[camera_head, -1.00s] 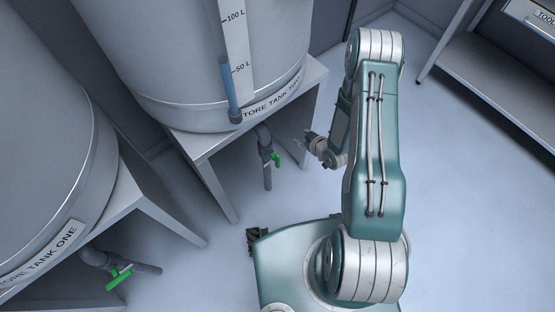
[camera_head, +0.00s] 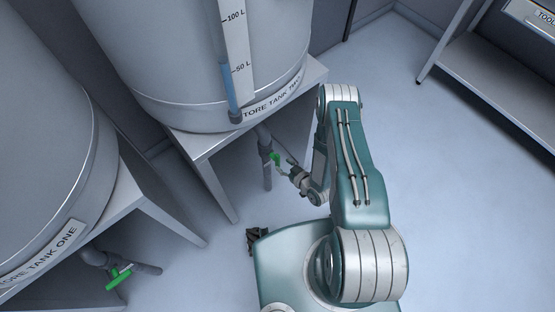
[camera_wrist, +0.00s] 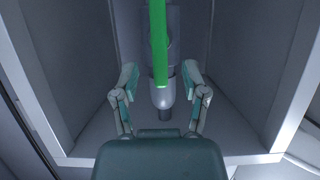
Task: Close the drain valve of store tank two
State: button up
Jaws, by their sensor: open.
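Store tank two (camera_head: 200,60) stands on a grey stand at the back, its label partly showing. Its drain pipe (camera_head: 265,145) comes down below the tank and carries a green valve handle (camera_head: 275,158). In the wrist view the green handle (camera_wrist: 158,40) is a long bar running down the middle, in front of the grey pipe (camera_wrist: 163,95). My gripper (camera_head: 284,166) is at the handle, coming from the right. In the wrist view my gripper (camera_wrist: 160,88) is open, with one finger on each side of the handle's lower end. I cannot tell whether a finger touches it.
Store tank one (camera_head: 45,150) stands at the left, with its own green valve handle (camera_head: 118,277) below. The stand legs of tank two (camera_head: 215,190) flank the pipe. A grey shelf (camera_head: 490,80) is at the right. The floor (camera_head: 440,190) between is clear.

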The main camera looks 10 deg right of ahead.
aim_at(279, 162)
jog(key=shift+x, duration=2.35)
grip_shut()
